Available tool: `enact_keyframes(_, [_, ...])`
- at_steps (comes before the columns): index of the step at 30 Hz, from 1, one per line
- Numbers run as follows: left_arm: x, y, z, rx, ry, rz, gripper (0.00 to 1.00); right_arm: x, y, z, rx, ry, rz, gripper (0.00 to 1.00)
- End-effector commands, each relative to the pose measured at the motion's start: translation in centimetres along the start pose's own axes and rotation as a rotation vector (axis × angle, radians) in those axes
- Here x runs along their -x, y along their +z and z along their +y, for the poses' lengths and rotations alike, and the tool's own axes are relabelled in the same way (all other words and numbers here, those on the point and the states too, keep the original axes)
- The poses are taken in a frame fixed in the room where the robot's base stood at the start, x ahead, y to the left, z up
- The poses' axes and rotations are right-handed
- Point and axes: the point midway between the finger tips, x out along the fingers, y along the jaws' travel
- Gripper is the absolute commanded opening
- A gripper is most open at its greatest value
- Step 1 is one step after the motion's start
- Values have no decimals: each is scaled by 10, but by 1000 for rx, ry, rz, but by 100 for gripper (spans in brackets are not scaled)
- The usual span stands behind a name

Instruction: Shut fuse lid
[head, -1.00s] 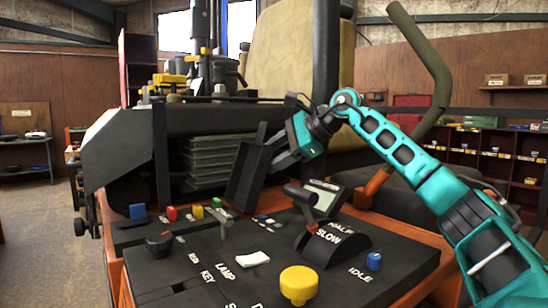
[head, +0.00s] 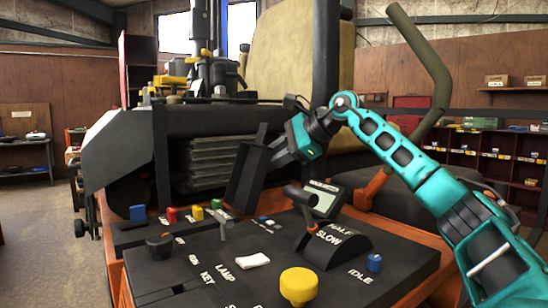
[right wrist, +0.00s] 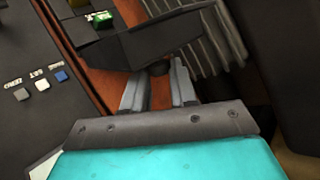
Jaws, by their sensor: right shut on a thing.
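The fuse lid (head: 246,178) is a dark, box-like cover standing raised and tilted at the back of the console in the head view. It also shows as a dark panel (right wrist: 140,42) ahead of the fingers in the right wrist view. My right gripper (head: 276,150) reaches in from the right and is shut on the lid's upper right edge. Its grey fingers (right wrist: 160,88) show in the right wrist view; the exact contact is hard to see. Coloured fuses, such as a red one (head: 171,214) and a yellow one (head: 197,213), stand uncovered left of the lid. My left gripper is not in view.
A lever on a half-round SLOW housing (head: 333,248) and a small display (head: 325,200) stand just right of the lid. A yellow knob (head: 298,286) and a white switch (head: 253,260) are nearer. The seat (head: 285,65) rises behind.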

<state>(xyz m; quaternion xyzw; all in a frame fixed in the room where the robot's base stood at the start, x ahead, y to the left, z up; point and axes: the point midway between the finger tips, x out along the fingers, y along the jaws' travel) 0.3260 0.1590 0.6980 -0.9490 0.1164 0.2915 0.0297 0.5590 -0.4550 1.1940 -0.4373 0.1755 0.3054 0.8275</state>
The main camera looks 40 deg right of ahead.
Motion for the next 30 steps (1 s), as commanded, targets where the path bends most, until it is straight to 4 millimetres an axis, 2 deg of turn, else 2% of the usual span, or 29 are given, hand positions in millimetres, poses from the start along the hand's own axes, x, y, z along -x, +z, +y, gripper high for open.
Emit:
enact_keyframes(8, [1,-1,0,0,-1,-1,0,1,1,-2,3,-3,3,0])
enact_keyframes(13, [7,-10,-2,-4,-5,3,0,3,9,-4,31,0,29,0])
enact_keyframes(18, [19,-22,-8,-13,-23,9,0,5,25,-7,97,7,94,0])
enact_keyframes(23, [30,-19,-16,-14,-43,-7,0,3,42,-8,183,14,176,0])
enact_keyframes(30, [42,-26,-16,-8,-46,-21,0,-4,66,-3,178,13,167,0])
